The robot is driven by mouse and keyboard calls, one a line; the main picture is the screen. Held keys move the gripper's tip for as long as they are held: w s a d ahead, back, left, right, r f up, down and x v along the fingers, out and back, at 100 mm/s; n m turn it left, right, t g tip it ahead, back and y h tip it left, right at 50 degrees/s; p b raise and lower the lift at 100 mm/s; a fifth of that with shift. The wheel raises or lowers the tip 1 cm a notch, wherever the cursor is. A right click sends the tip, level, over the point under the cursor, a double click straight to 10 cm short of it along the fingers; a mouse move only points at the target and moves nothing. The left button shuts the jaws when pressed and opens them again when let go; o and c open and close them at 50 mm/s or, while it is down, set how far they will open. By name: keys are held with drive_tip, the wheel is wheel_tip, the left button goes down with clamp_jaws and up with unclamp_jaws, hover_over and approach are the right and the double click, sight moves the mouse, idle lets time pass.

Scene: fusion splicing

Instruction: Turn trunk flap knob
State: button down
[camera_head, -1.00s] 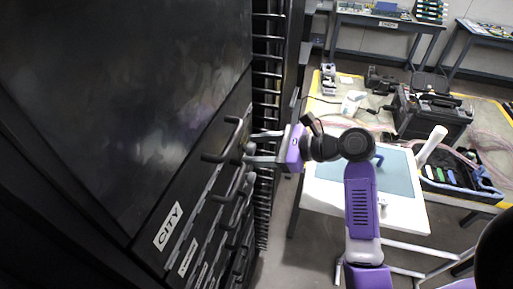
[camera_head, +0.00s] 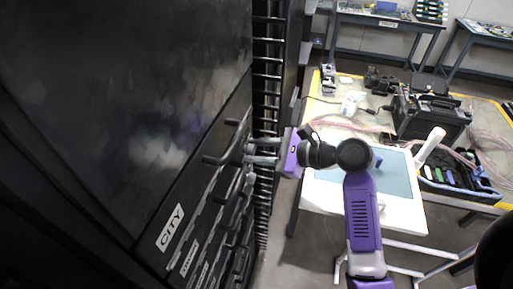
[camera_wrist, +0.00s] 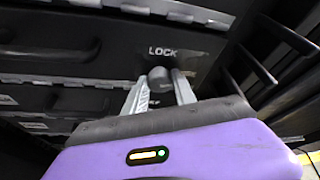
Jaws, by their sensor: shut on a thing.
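The flap knob (camera_wrist: 160,77) is a small dark cylinder on the black rack panel, just below the white LOCK label (camera_wrist: 176,51) in the wrist view. My gripper (camera_wrist: 158,88) has its two grey fingers on either side of the knob and is shut on it. In the head view my gripper (camera_head: 256,150) reaches left from its purple body to the rack front, near the dark handles. The knob itself is hard to make out there. The flap (camera_head: 205,130) carrying the knob appears closed.
The tall black rack (camera_head: 130,90) fills the left. Dark handles (camera_head: 222,158) jut out close to my gripper, and a column of black rungs (camera_head: 268,75) stands behind it. A white worktable (camera_head: 400,208) with a blue-grey mat is to the right.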

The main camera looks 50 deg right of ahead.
drive_tip(key=n, duration=0.1)
drive_tip(key=n+t+h, duration=0.1)
drive_tip(key=shift+a+f+n+b, duration=0.15)
drive_tip(key=shift+f+n+b, duration=0.05)
drive_tip(key=shift+n+b, duration=0.1)
drive_tip(key=n+b, duration=0.1)
drive_tip(key=n+t+h+b, duration=0.1)
drive_tip(key=shift+s+f+n+h+b, duration=0.1)
drive_tip(key=shift+f+n+h+b, duration=0.2)
drive_tip(key=shift+b, duration=0.1)
drive_tip(key=n+t+b, duration=0.1)
drive_tip(key=n+b, duration=0.2)
drive_tip(key=b, duration=0.2)
drive_tip(key=shift+n+t+h, duration=0.3)
drive_tip(key=shift+t, duration=0.1)
drive_tip(key=n+b, duration=0.2)
drive_tip(key=b, duration=0.1)
drive_tip(key=shift+t, duration=0.4)
drive_tip(key=shift+r+b, duration=0.15)
drive_tip(key=shift+b, duration=0.15)
drive_tip(key=c, duration=1)
unclamp_jaws()
